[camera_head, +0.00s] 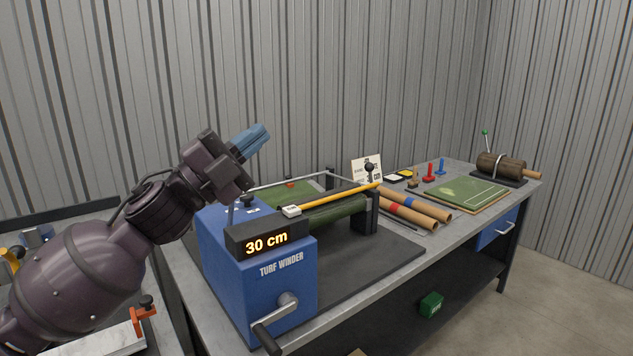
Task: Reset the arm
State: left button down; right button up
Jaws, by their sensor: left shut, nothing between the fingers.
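My left gripper (250,141) comes in from the left on its purple arm. Its blue fingers are shut with nothing between them, raised in the air and pointing up and right. A green turf roll (335,214) lies along the winder under a yellow bar (340,196). My right gripper is out of view.
The grey bench (405,262) runs to the right. Cardboard tubes (419,207), red and blue stamps (429,173), a green turf board (467,195) and a dark cylinder device (500,165) stand on it. A green box (430,304) is on the lower shelf. The air above the bench is free.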

pick_arm(q)
jog(key=a+f+n+t+y, duration=0.2)
jog(key=a+f+n+y, duration=0.4)
jog(key=f, duration=0.5)
jog(key=a+f+n+t+y, duration=0.2)
jog(key=f+n+y, duration=0.3)
jog(key=f+n, duration=0.45)
jog(key=a+f+n+t+y, duration=0.1)
jog(key=a+f+n+y, duration=0.35)
jog(key=f, duration=0.75)
jog(key=s+a+f+n+g+y, duration=0.2)
jog(key=s+a+f+n+g, duration=0.1)
jog(key=s+f, duration=0.9)
jog(key=s+a+f+n+g+y, duration=0.2)
jog(key=s+a+f+n+y, duration=0.1)
jog(key=s+f, duration=1)
jog(key=shift+s+f+n+g, duration=0.15)
jog(key=shift+s+n+g, duration=0.25)
jog(key=shift+n, duration=0.4)
jog(key=shift+y, duration=0.25)
